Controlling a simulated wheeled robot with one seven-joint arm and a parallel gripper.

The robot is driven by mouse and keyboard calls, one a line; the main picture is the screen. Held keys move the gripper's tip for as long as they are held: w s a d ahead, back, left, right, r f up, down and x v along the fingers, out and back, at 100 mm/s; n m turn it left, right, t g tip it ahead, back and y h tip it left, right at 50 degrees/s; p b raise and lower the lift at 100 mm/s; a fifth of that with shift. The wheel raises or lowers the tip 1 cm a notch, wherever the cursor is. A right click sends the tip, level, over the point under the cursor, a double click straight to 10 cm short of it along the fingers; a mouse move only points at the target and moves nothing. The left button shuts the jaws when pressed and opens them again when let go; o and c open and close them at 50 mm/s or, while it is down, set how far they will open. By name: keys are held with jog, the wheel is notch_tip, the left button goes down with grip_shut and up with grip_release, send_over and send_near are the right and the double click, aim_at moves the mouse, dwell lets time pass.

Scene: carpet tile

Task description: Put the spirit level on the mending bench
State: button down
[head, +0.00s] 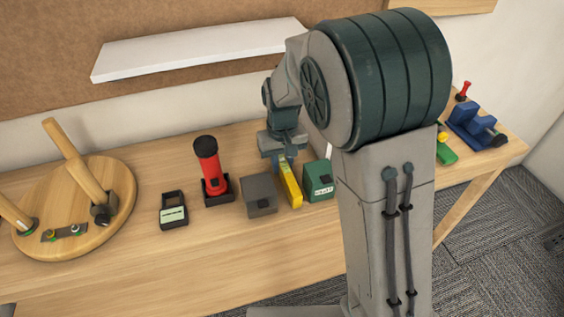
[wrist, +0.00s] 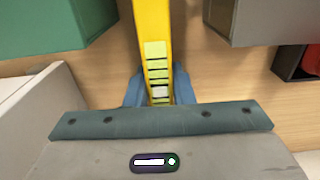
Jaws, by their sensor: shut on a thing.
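The spirit level is a long yellow bar (head: 290,187) on the wooden bench, between a grey box and a green box. In the wrist view the yellow level (wrist: 153,30) runs up from between the fingers, with pale green marks along it. My gripper (wrist: 157,88) is shut on the level, a blue finger on each side. In the head view my gripper (head: 282,160) points down at the far end of the level. I cannot tell whether the level touches the bench top.
The grey box (head: 260,194) and green box (head: 319,181) flank the level closely. A red torch (head: 210,168), a dark meter (head: 173,210) and a round wooden piece (head: 120,190) with legs stand left. A blue vise (head: 472,122) is at right. A white shelf (head: 200,50) hangs behind.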

aim_at(282, 160)
jog(key=c, duration=1.3)
grip_release()
jog(key=shift+f, duration=0.1)
jog(key=shift+o, duration=0.2)
notch_tip(282, 160, up, 12)
jog(key=shift+m+t+y, duration=0.3)
jog(key=shift+m+t, duration=0.2)
jog(key=shift+m, duration=0.3)
jog(key=s+d, duration=0.2)
jog(key=s+d+r, duration=0.1)
jog(key=s+d, duration=0.4)
jog(key=d, duration=0.1)
jog(key=shift+s+r+p, duration=0.2)
jog(key=shift+s+p, duration=0.15)
jog(key=shift+p, duration=0.05)
jog(key=s+d+f+m+t, duration=0.1)
jog(key=s+d+f, duration=0.2)
jog(key=s, duration=0.8)
jog(key=shift+d+m+t, duration=0.3)
jog(key=shift+d+m, duration=0.1)
jog(key=shift+d, duration=0.95)
